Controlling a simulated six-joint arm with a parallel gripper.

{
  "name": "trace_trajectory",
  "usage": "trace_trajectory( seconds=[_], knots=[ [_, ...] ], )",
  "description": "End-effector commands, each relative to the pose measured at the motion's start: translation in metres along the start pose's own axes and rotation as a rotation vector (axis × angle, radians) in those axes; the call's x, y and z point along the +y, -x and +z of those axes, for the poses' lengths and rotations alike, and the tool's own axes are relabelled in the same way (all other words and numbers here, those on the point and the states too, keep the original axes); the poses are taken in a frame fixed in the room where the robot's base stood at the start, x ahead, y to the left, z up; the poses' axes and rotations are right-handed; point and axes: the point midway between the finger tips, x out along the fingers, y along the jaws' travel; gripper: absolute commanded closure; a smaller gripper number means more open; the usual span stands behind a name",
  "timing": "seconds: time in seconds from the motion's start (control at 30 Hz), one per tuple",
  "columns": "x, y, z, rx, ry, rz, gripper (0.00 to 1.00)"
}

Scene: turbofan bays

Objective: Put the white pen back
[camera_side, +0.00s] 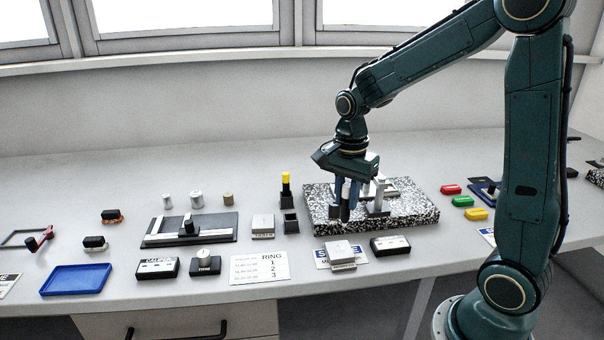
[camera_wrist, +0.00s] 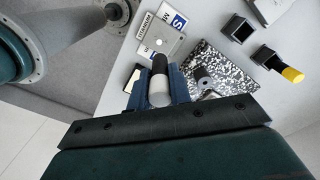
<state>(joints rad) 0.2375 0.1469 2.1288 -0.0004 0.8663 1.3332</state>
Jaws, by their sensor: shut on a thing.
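The white pen (camera_wrist: 159,90) is a white and black cylinder between the fingers of my gripper (camera_wrist: 157,78) in the wrist view. In the side view my gripper (camera_side: 345,200) is shut on the pen and points down over the speckled block. The pen's dark end (camera_side: 345,213) hangs low there; whether it touches the block I cannot tell. A black square holder (camera_side: 291,222) stands left of the block and looks empty; its opening also shows in the wrist view (camera_wrist: 239,28). A yellow-capped pen (camera_side: 286,180) stands upright in a similar holder behind it.
The speckled block (camera_side: 322,216) carries a metal stand (camera_side: 379,196) close to the right of my gripper. A grey block (camera_side: 340,251) and a black box (camera_side: 390,245) lie in front. A grey block (camera_side: 263,226) sits left of the empty holder. Red, green and yellow pieces (camera_side: 462,201) lie right.

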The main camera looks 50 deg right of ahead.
Motion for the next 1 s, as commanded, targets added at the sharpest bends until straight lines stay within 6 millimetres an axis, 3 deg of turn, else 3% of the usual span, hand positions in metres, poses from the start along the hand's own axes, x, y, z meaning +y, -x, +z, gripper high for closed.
trace_trajectory(
  seconds=[0.27, 1.0],
  knots=[
    [-0.023, 0.012, -0.003, 0.001, 0.001, -0.002, 1.00],
    [-0.132, 0.082, -0.012, 0.001, 0.001, -0.002, 1.00]
  ],
)
